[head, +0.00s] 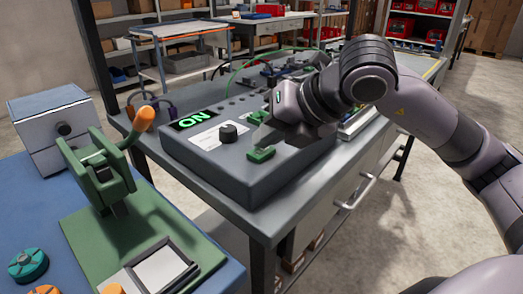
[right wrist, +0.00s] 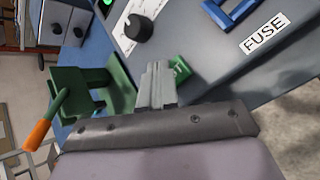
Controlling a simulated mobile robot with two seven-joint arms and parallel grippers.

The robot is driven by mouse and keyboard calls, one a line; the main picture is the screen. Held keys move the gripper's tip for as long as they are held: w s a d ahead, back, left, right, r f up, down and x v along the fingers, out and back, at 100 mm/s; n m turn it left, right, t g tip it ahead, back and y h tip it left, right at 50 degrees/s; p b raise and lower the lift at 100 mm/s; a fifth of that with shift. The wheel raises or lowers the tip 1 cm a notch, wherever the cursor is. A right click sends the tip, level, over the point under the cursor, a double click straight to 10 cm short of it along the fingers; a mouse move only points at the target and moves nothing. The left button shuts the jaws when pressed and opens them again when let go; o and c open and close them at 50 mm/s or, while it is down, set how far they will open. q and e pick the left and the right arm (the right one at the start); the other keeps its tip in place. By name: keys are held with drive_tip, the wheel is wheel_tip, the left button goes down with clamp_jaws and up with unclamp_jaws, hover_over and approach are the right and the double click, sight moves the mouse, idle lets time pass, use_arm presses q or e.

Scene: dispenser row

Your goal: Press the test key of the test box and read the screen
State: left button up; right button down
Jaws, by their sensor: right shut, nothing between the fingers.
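The test box (head: 217,172) is a dark grey sloped box on the workbench. Its screen (head: 190,120) is lit and reads "ON" in green. A black knob (head: 228,132) and a white label (head: 205,138) sit on its top face. The green key (head: 261,154) is near the box's front edge. My right gripper (head: 262,140) is shut, with its fingertips at the green key; I cannot tell whether they press it. In the right wrist view the shut fingers (right wrist: 157,82) partly hide the green key (right wrist: 181,69). My left gripper is out of view.
A green lever press (head: 100,175) with an orange handle stands at the left on a blue mat. A grey drawer box (head: 60,128) is behind it. In the right wrist view a "FUSE" label (right wrist: 264,34) and a blue frame (right wrist: 232,13) lie beyond the key. Cables run behind the box.

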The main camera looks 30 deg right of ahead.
sight(268, 152)
drive_tip(key=shift+f+b, duration=0.35)
idle(0.6)
drive_tip(key=shift+r+p, duration=0.55)
drive_tip(key=shift+r, duration=0.35)
wheel_tip(268, 152, up, 5)
drive_tip(key=p, duration=0.3)
drive_tip(key=shift+p, duration=0.35)
drive_tip(key=shift+s, duration=0.1)
idle(0.3)
